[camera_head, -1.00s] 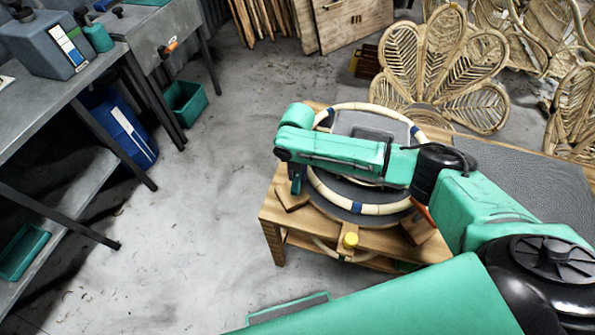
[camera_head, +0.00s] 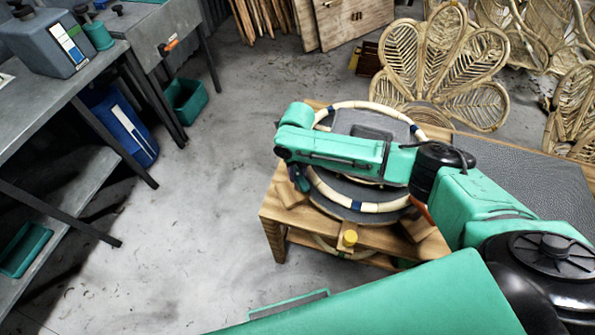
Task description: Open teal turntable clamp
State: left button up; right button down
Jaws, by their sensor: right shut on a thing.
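A round turntable (camera_head: 345,187) with a pale ring (camera_head: 385,207) banded in dark blue sits on a wooden table. My right arm reaches across it from the right. My right gripper (camera_head: 296,173) points down at the turntable's left edge and is shut on the teal clamp (camera_head: 303,184). Only a small dark teal part of the clamp shows, above a wooden block, tilted; my gripper and arm hide the rest. A yellow knob (camera_head: 349,238) stands at the front and an orange lever (camera_head: 427,214) at the right. My left gripper is out of view.
The wooden table (camera_head: 275,240) has a dark textured mat (camera_head: 520,180) at its right. Rattan panels (camera_head: 440,65) stand behind. A metal workbench (camera_head: 45,110) and a green bin (camera_head: 186,100) are at left. The floor between is clear.

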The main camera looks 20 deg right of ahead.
jog(key=shift+w+r, duration=0.1)
dwell(0.3)
jog(key=c, duration=0.7)
grip_release()
jog(key=shift+o, duration=0.5)
notch_tip(320, 180, up, 15)
jog(key=b, duration=0.2)
jog(key=shift+f, duration=0.2)
